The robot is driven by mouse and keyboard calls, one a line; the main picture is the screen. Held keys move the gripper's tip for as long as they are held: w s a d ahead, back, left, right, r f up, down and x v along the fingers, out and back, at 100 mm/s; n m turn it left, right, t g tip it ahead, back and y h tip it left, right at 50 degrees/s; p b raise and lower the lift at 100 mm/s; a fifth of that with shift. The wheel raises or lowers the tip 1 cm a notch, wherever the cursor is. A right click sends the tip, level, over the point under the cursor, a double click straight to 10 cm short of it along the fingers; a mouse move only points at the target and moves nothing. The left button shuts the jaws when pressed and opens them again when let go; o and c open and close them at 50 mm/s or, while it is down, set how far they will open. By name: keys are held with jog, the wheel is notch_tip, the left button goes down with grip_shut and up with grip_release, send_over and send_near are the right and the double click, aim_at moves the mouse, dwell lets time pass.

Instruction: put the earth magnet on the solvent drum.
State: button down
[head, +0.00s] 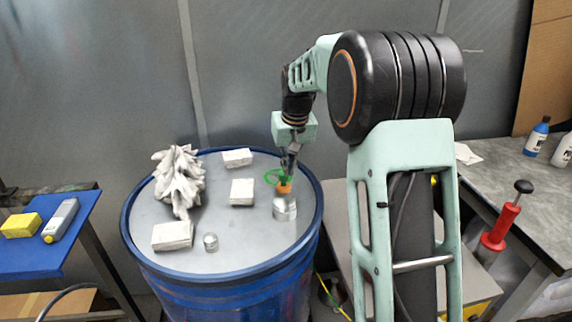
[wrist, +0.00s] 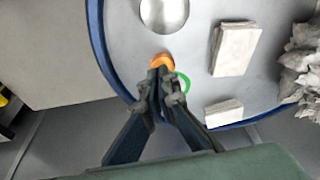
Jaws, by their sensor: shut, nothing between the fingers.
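The solvent drum is the blue drum with a grey lid (head: 150,222); its lid (wrist: 120,30) fills much of the wrist view. A small orange piece with a green loop, which looks like the earth magnet (head: 284,188), appears to be on the lid, just behind a silver cylinder. It also shows in the wrist view (wrist: 163,60), apart from the silver cylinder, partly hidden by my fingertips. My gripper (head: 289,165) points down at the orange piece, its fingertips (wrist: 161,72) close together with nothing held. Whether they touch it, I cannot tell.
On the lid are a silver cylinder (head: 285,209), a small metal cylinder (head: 210,242), white blocks (head: 242,192) and a crumpled grey-white object (head: 180,180). A blue table (head: 40,252) stands left, a grey bench (head: 515,185) right.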

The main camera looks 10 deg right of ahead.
aim_at(285, 189)
jog(key=x, duration=0.7)
jog(key=shift+r, duration=0.1)
jog(key=w+p, duration=0.1)
jog(key=w, duration=0.1)
jog(key=w+p, duration=0.2)
jog(key=w, duration=0.1)
jog(key=shift+w+a+r, duration=0.15)
jog(key=shift+w+a, duration=0.15)
jog(key=shift+w, duration=0.1)
jog(key=shift+w+p, duration=0.45)
jog(key=shift+w, duration=0.3)
